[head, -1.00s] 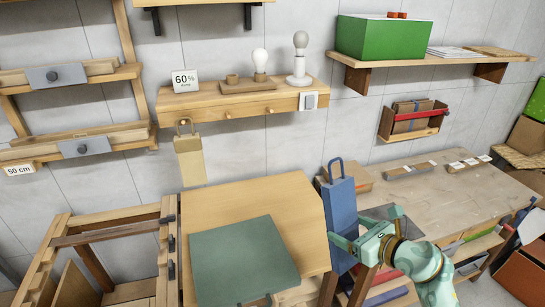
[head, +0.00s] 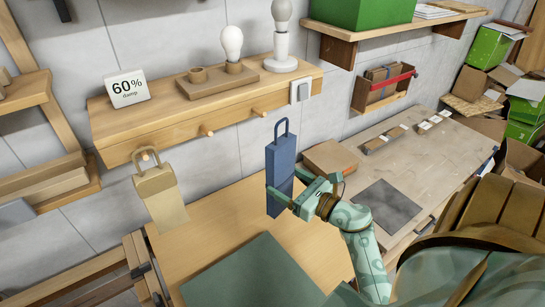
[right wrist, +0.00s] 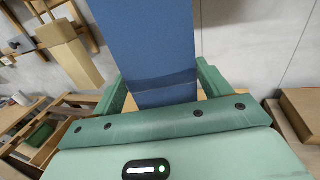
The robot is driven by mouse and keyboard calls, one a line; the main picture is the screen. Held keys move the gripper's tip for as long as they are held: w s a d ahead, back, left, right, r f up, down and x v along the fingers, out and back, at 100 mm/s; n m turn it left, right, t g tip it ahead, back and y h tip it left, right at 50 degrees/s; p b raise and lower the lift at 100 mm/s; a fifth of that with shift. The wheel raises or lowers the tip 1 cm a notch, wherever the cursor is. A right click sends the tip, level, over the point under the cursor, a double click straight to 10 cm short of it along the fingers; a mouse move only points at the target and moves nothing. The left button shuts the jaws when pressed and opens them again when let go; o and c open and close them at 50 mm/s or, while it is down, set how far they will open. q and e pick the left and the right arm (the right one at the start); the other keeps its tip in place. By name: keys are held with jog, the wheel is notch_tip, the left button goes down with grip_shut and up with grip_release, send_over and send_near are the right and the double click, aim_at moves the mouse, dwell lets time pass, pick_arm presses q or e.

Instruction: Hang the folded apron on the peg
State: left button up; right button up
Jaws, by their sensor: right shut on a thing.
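The folded apron (head: 279,165) is a narrow dark blue bundle with a loop at its top. My right gripper (head: 280,195) is shut on its lower part and holds it nearly upright, in front of the wall. In the right wrist view the apron (right wrist: 150,45) stands between the two fingers (right wrist: 165,90). The wooden peg rail (head: 180,137) has two bare pegs, a middle peg (head: 207,131) and a right peg (head: 258,113). The loop is below and right of the right peg, apart from it. A tan folded bundle (head: 162,200) hangs on the left peg (head: 145,156).
Below are a wooden table (head: 205,225) with a green mat (head: 250,275) and a workbench (head: 430,150).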

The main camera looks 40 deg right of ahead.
jog(key=shift+w, duration=0.55)
jog(key=shift+w+d+f, duration=0.1)
jog(key=shift+w+d, duration=0.1)
jog(key=shift+w, duration=1.25)
pick_arm(q)
jog(key=shift+w+d+f+b, duration=0.1)
jog(key=shift+w+f+b, duration=0.05)
jog(key=shift+f+b, duration=0.55)
jog(key=shift+w+f+b, duration=0.15)
jog(key=shift+f+b, duration=0.5)
jog(key=shift+b, duration=0.05)
pick_arm(e)
jog(key=w+f, duration=0.1)
jog(key=w, duration=0.5)
jog(key=shift+d+f, duration=0.2)
jog(key=shift+d, duration=0.15)
jog(key=o, duration=1.1)
pick_arm(q)
notch_tip(320, 180, down, 3)
jog(key=b, duration=0.3)
jog(key=shift+s, duration=0.1)
pick_arm(e)
jog(key=shift+o, duration=0.2)
jog(key=s+d, duration=0.2)
jog(key=s, duration=1.4)
jog(key=shift+d, duration=0.2)
